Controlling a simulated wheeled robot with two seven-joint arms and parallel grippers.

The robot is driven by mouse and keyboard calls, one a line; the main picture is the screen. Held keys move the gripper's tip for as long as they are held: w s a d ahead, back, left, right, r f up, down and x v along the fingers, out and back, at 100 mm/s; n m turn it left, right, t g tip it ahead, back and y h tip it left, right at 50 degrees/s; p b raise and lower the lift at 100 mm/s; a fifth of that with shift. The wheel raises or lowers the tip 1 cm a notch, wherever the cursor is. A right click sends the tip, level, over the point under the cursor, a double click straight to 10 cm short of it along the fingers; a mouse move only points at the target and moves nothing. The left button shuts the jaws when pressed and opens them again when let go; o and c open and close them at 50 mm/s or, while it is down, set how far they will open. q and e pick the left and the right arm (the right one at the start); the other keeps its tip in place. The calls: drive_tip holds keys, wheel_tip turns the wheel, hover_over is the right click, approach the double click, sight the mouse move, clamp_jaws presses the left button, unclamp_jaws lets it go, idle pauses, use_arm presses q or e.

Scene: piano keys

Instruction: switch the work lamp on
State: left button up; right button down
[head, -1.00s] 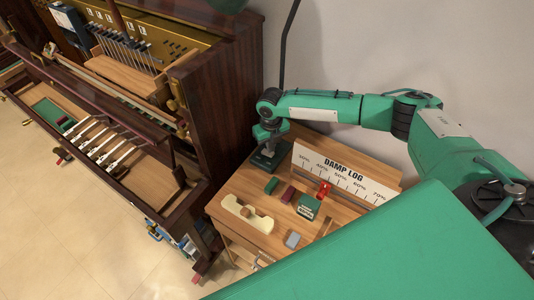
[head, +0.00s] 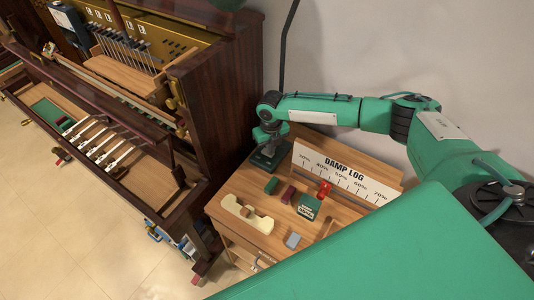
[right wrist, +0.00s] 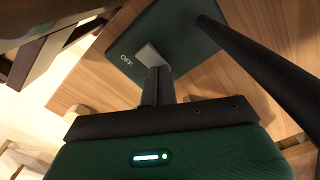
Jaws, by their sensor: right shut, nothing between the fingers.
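The work lamp's dark green base (head: 257,163) stands at the back left of the small wooden table, with its dark stem (head: 286,45) rising against the wall. In the right wrist view the base (right wrist: 183,38) carries a pale grey switch (right wrist: 149,56) beside the word OFF. My right gripper (head: 269,148) is over the base from above. Its shut, empty fingers (right wrist: 157,84) are at the switch and hide part of it. I cannot tell whether they touch it. My left gripper is not in view.
The table (head: 232,187) also holds a DAMP LOG board (head: 345,172), a cream tool (head: 247,213), a red clip (head: 324,189), a green box (head: 308,207) and small blocks. An opened piano (head: 215,100) stands close on the left. The wall is behind.

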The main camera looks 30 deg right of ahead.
drive_tip(key=shift+f, duration=0.2)
drive_tip(key=shift+r, duration=0.1)
drive_tip(key=shift+r+p, duration=0.85)
wheel_tip(320, 180, up, 5)
drive_tip(key=p, duration=0.4)
